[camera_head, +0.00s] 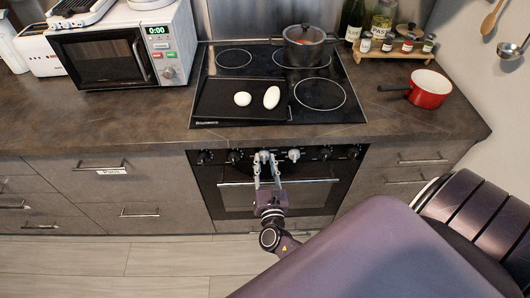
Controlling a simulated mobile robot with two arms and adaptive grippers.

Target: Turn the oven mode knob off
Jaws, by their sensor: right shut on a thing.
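The oven (300,200) is set under the cooktop, with a black front, a horizontal handle bar and a row of knobs along its top panel. My right gripper (267,162) reaches up to this panel from below. Its two fingers are closed around a light-coloured knob (264,156) near the middle of the row. Another light knob (294,155) sits just to the right, and darker knobs are on both sides. The markings on the knobs are too small to read. My left gripper is not in view.
The cooktop (341,66) above holds a dark tray (219,109) with two white egg-like items and a lidded pot (304,48). A red saucepan (430,89) stands at right, a microwave (125,52) at left. Drawers flank the oven, and the floor before them is clear.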

